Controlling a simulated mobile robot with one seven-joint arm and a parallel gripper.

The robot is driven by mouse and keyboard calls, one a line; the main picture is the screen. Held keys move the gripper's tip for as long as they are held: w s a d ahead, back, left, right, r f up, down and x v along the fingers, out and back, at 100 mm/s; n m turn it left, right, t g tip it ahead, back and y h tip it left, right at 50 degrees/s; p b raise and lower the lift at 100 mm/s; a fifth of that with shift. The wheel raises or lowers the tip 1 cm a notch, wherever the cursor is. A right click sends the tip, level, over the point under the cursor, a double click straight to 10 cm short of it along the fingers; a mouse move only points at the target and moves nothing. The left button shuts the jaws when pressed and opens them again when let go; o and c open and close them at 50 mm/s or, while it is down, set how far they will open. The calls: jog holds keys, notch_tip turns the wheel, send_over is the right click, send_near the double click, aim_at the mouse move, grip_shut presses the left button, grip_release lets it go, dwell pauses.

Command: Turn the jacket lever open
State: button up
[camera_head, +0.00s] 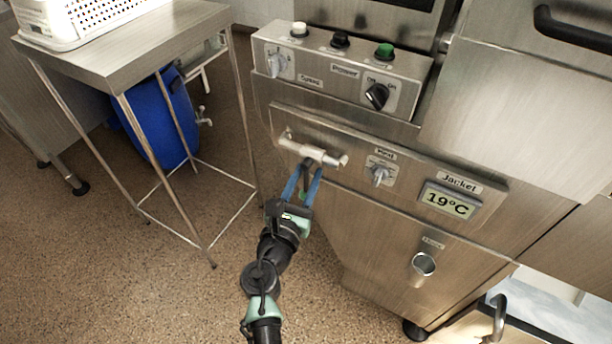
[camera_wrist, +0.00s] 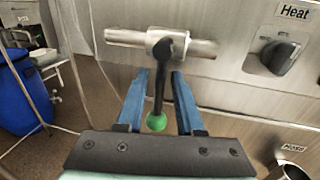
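The jacket lever is a black handle with a green ball end (camera_wrist: 157,122), hanging straight down from a horizontal metal pipe valve (camera_wrist: 160,41) in the wrist view. In the head view the valve (camera_head: 313,152) sits at the left of the machine's front panel. My gripper (camera_head: 307,174) is just below the valve, pointing at the panel. Its two blue fingers (camera_wrist: 161,88) stand on either side of the lever, with a visible gap on each side. The gripper is open and seems not to touch the lever. In the head view the lever is mostly hidden by the fingers.
A heat knob (camera_head: 380,173) and a display reading 19°C (camera_head: 447,201) are right of the valve. A control box (camera_head: 340,68) with buttons juts out above. A steel side table (camera_head: 130,50) and a blue barrel (camera_head: 160,120) stand left. Floor between is clear.

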grip_shut()
dwell(1.2)
